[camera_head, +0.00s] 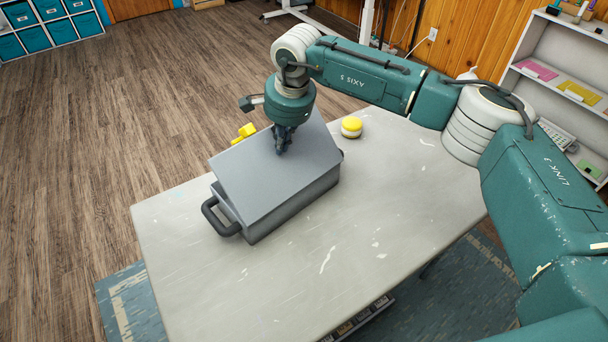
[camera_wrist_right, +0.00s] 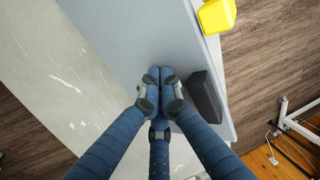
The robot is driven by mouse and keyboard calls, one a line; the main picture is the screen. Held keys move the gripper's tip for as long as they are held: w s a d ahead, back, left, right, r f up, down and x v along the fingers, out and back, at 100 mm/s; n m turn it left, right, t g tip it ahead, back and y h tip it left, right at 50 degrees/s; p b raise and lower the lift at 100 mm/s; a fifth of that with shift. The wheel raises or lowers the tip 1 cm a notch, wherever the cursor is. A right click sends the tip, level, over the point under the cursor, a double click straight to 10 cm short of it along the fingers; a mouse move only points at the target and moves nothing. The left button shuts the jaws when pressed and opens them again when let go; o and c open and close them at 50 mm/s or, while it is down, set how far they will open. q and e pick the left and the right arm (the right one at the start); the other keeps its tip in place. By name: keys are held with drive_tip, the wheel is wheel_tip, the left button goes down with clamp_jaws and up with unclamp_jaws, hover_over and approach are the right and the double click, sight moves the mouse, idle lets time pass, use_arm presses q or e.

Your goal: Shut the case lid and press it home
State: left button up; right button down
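The grey case (camera_head: 293,207) stands on the table with a black handle (camera_head: 213,222) at its left end. Its lid (camera_head: 253,180) is tilted, partly open, with a gap above the body on the handle side. My right gripper (camera_head: 281,150) points down at the lid's outer face; its fingertips are at or very near the surface, and I cannot tell whether they touch. In the wrist view the right gripper's fingers (camera_wrist_right: 160,74) are together and empty over the pale grey lid (camera_wrist_right: 125,38). The inside of the case is hidden. My left gripper is not in view.
A yellow object (camera_head: 244,132) shows behind the lid, and also in the wrist view (camera_wrist_right: 217,14). A yellow-and-white round item (camera_head: 351,127) stands right of the case. A dark block (camera_wrist_right: 206,97) is beside the fingers. The table (camera_head: 370,220) is clear in front and right.

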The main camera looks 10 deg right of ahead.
drive_tip(key=shift+w+a+f, duration=0.15)
drive_tip(key=shift+w+a, duration=0.1)
drive_tip(key=shift+w, duration=0.1)
idle(0.5)
drive_tip(key=w+a+p+v, duration=0.1)
drive_tip(key=p+v, duration=0.3)
drive_tip(key=v, duration=0.5)
drive_tip(key=shift+w+r, duration=0.45)
drive_tip(key=shift+r, duration=0.15)
idle(0.6)
